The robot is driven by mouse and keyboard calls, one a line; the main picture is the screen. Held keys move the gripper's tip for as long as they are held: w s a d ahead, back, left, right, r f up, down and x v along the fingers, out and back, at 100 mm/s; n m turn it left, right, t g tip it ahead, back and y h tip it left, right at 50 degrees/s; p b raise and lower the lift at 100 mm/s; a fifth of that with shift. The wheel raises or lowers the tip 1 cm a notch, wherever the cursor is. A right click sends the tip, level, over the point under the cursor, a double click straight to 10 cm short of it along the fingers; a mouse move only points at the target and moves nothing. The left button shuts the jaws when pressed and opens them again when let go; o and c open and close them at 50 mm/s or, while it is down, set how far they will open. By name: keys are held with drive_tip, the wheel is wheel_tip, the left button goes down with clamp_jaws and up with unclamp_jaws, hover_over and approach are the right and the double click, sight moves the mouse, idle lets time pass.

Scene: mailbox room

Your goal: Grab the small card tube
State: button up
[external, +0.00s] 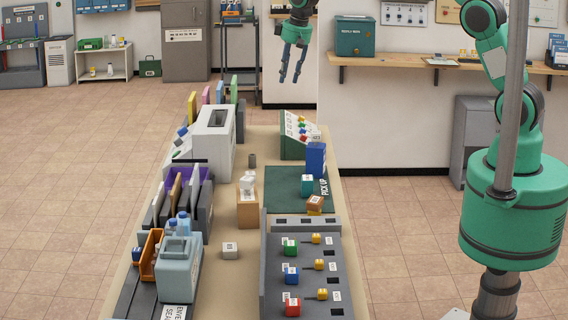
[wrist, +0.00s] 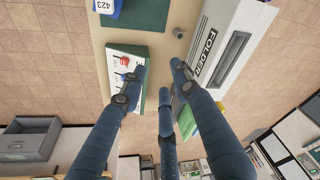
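A small grey-brown cylinder (external: 252,160), which looks like the small card tube, stands on the long table between the folder machine and the green panel with coloured knobs. It also shows in the wrist view (wrist: 179,32), near the top, left of the folder machine. My gripper (external: 290,79) is in the air, high above the table's far end and well apart from the tube. Its fingers (wrist: 158,84) are spread and empty in the wrist view. Nothing is between them.
The white folder machine (external: 214,140) stands left of the tube. The green knob panel (external: 298,132) is to its right. A brown box (external: 247,212) with white items stands nearer. Bare tabletop surrounds the tube.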

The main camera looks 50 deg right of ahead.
drive_tip(key=p, duration=0.2)
hover_over(253, 155)
drive_tip(key=s, duration=0.2)
drive_tip(key=s+x, duration=0.2)
drive_tip(key=x, duration=0.7)
drive_tip(key=s+d+f+x, duration=0.1)
drive_tip(key=s+x, duration=0.1)
drive_tip(key=x, duration=0.7)
drive_tip(key=shift+w+r+g, duration=0.1)
drive_tip(key=shift+w+g, duration=0.15)
drive_tip(key=shift+g, duration=0.15)
drive_tip(key=shift+w+a+f, duration=0.1)
drive_tip(key=shift+w+f, duration=0.1)
drive_tip(key=shift+f, duration=1.2)
drive_tip(key=shift+w+d+f, duration=0.1)
drive_tip(key=shift+w+f, duration=0.1)
drive_tip(key=shift+f, duration=1.2)
drive_tip(key=shift+w+a+f, duration=0.1)
drive_tip(key=shift+w+f, duration=0.15)
drive_tip(key=shift+f, duration=1.2)
drive_tip(key=shift+f, duration=0.15)
drive_tip(key=shift+w+f+p, duration=0.15)
drive_tip(key=shift+f+p, duration=0.1)
drive_tip(key=shift+f, duration=0.95)
drive_tip(key=shift+w+f+p, duration=0.2)
drive_tip(key=shift+f, duration=1.05)
drive_tip(key=c, duration=0.5)
